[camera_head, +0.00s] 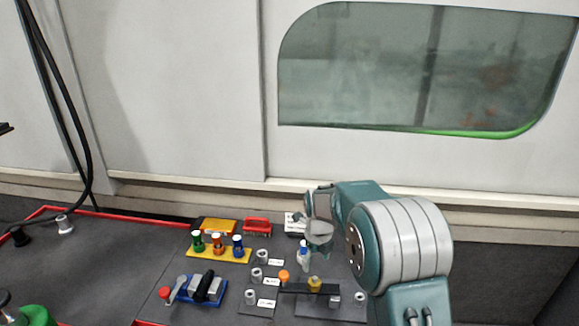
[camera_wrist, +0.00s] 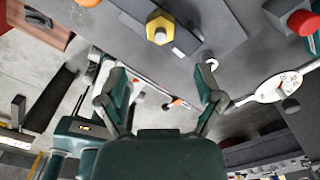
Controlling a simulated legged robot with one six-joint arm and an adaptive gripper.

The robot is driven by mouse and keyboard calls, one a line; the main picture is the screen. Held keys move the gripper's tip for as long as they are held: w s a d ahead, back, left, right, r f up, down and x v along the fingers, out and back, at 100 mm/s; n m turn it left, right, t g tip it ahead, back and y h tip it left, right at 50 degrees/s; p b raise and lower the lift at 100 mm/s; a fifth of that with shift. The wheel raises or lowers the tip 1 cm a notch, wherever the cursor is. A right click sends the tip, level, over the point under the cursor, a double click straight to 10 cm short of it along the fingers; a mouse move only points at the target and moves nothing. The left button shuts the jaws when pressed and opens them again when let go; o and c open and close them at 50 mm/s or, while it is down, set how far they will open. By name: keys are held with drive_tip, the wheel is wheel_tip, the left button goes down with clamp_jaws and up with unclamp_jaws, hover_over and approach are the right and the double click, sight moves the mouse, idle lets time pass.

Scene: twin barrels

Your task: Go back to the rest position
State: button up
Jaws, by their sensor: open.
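My arm (camera_head: 395,240) reaches in from the right in the head view. My gripper (camera_head: 318,236) is over the back of the dark bench, bent down, just above and beside a blue-and-white bottle (camera_head: 304,255). In the wrist view my gripper (camera_wrist: 158,92) has its two fingers spread wide apart. Nothing shows held between them. In the head view the fingertips are small and partly hidden by the wrist.
A yellow rack (camera_head: 205,254) holds green, orange and blue capped bottles. A blue tray (camera_head: 211,297) carries tools. Metal cylinders (camera_head: 257,275) and a yellow hex piece (camera_head: 315,284) stand near my arm. A wall with a window (camera_head: 420,70) is behind. The bench's left part is mostly clear.

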drive_tip(key=s+d+r+n+t, duration=0.3)
drive_tip(key=s+r+n, duration=1.15)
drive_tip(key=r, duration=0.25)
drive_tip(key=s+d+r+n+t, duration=0.1)
drive_tip(key=s+d+n+t, duration=0.1)
drive_tip(key=s+n, duration=1.2)
drive_tip(key=s, duration=0.3)
drive_tip(key=shift+s+d+r+n+t, duration=0.15)
drive_tip(key=shift+s+n+t, duration=0.15)
drive_tip(key=shift+s+n, duration=0.05)
